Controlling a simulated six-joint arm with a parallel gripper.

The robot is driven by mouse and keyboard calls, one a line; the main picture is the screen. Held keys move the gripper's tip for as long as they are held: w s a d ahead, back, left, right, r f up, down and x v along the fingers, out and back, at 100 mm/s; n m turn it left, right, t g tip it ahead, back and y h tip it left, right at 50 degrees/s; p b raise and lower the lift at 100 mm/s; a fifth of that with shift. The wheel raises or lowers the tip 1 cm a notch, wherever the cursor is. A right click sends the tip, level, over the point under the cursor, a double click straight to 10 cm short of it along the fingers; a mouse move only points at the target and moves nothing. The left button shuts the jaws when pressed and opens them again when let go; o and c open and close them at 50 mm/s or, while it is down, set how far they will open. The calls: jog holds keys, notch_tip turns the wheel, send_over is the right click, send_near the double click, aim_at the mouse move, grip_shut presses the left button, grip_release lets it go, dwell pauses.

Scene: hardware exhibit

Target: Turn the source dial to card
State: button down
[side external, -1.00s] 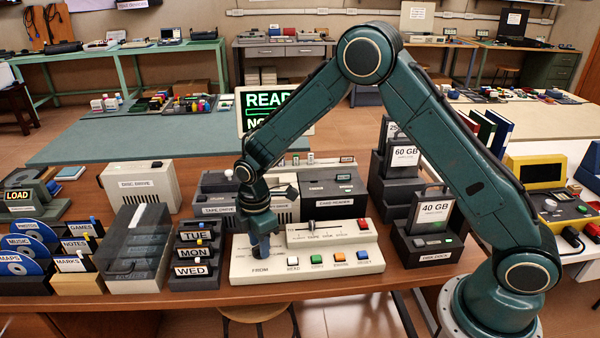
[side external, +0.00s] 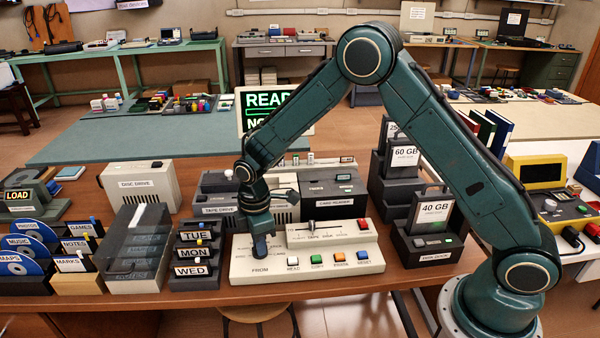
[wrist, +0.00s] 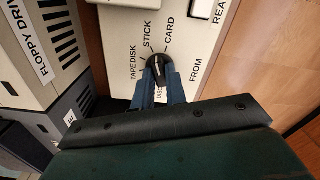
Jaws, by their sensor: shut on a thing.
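The source dial (wrist: 158,68) is a black knob with a white line on a cream panel, seen in the wrist view. Labels fan around it: TAPE, DISK, STICK and CARD (wrist: 169,31), with another partly covered label below. The white line runs roughly upward, toward the STICK and CARD side; its exact mark is hard to tell. My gripper (side external: 261,249) points down at the left end of the cream console (side external: 330,262). Its blue fingers are shut on the knob, one on each side. In the side view the fingers hide the knob.
The console has a slider, a red button (side external: 363,225) and a row of coloured buttons along its front. Day-labelled drawers (side external: 194,254) stand close on the left. The card reader (side external: 334,192) and tape drive (side external: 217,195) stand behind. The hard-disk dock (side external: 428,245) is at right.

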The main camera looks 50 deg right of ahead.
jog(key=m, duration=0.6)
dwell(0.5)
jog(key=c, duration=1.4)
grip_release()
jog(key=shift+c, duration=0.2)
notch_tip(320, 180, up, 14)
